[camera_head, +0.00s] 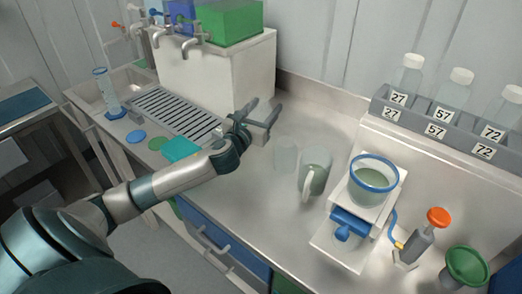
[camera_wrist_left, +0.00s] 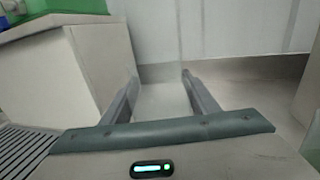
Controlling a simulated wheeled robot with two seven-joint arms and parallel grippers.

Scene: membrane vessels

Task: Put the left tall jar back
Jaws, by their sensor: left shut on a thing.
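My left gripper (camera_head: 262,116) reaches over the steel counter just right of the white block with taps. In the left wrist view its two fingers (camera_wrist_left: 162,88) stand apart around a very faint, clear upright shape (camera_wrist_left: 158,50), and the gripper is shut on it. This seems to be the clear tall jar; its outline is hardly visible and I cannot make it out in the head view. Whether its foot touches the counter cannot be told. A clear beaker (camera_head: 285,153) stands on the counter, apart from the gripper. My right gripper is not in view.
A clear jug (camera_head: 314,172) stands beside the beaker. Right of it are a blue-rimmed vessel (camera_head: 373,181) on a white stand, an orange-topped bottle (camera_head: 416,245) and a green funnel (camera_head: 466,266). A grey rack (camera_head: 460,125) holds numbered bottles. A drain grate (camera_head: 178,112) lies left.

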